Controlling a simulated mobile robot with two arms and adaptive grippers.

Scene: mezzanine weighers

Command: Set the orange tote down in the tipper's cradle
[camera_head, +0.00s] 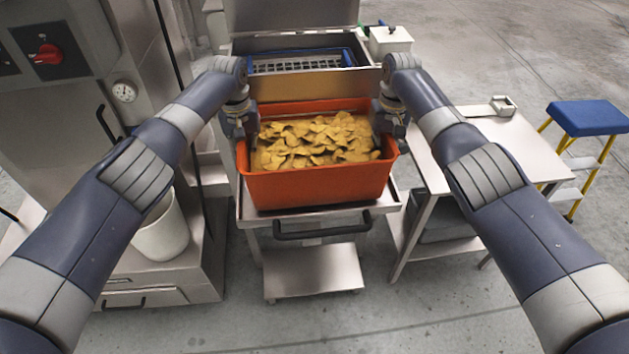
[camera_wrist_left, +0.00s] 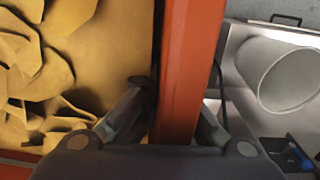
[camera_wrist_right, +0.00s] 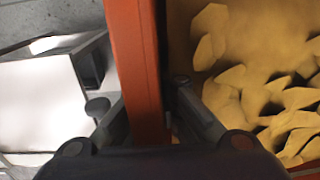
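The orange tote (camera_head: 318,187), full of yellow chip-like pieces (camera_head: 315,142), is level in the middle of the head view. It is over a steel tray (camera_head: 263,217) with a dark front handle; I cannot tell whether it touches the tray. My left gripper (camera_head: 241,122) straddles the tote's left wall, which also shows in the left wrist view (camera_wrist_left: 188,70). My right gripper (camera_head: 390,122) straddles the right wall, seen in the right wrist view (camera_wrist_right: 135,65). Both look shut on the walls, one finger inside and one outside. Which part is the tipper's cradle is unclear.
Behind the tote is a steel bin with a blue-framed grid (camera_head: 300,62). A steel side table (camera_head: 510,145) stands close on the right, and a blue-topped step stool (camera_head: 590,117) beyond it. A control cabinet and a white bucket (camera_head: 162,232) are on the left.

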